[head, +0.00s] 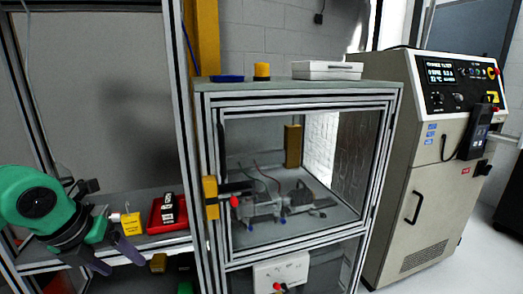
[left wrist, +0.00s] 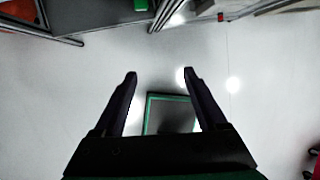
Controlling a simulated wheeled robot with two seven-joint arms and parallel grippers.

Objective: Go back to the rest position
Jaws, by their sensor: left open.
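My left gripper (head: 116,258) is at the lower left in the head view, at the end of my green arm, in front of the left bench. In the left wrist view its two dark fingers (left wrist: 160,78) are spread apart with nothing between them, above the pale floor. My right gripper is in neither view.
A framed cabinet (head: 293,94) with a glass door stands in the middle, with test gear inside. A red tray (head: 165,229) and a yellow tag (head: 131,223) are on the left bench (head: 60,259). A beige machine (head: 412,225) stands at the right.

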